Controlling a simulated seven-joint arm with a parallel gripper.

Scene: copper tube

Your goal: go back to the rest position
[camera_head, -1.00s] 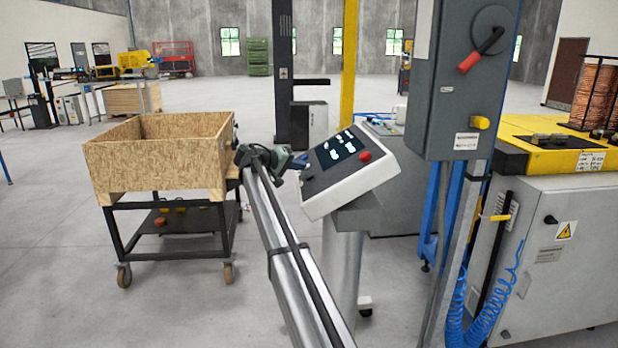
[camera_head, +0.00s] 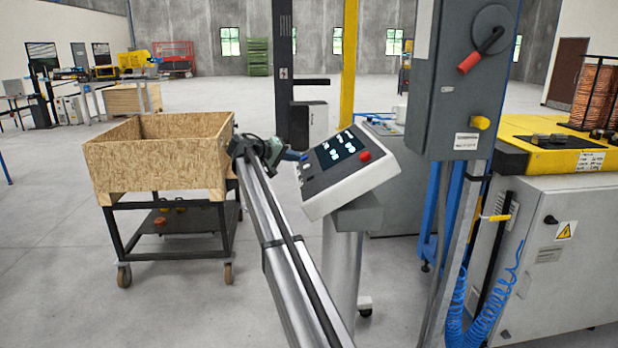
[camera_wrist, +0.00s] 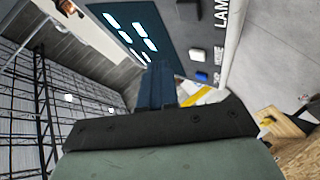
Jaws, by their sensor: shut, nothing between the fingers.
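My gripper (camera_head: 300,156) is at the end of my long grey arm, at the left edge of the slanted control console (camera_head: 356,164). Its blue fingers (camera_wrist: 157,88) are together and empty in the wrist view. The console has a lit screen (camera_head: 336,148) and a red button (camera_head: 365,156). In the wrist view the dark console panel (camera_wrist: 190,38) lies just beyond the fingertips, with a white button (camera_wrist: 198,55) and a blue button (camera_wrist: 202,77). I cannot tell whether the fingertips touch the console.
A wooden crate (camera_head: 155,168) on a wheeled cart stands left of my arm, close to its wrist. A grey switch cabinet (camera_head: 455,90) and a yellow-topped machine (camera_head: 550,160) stand at the right. The floor at the far left is open.

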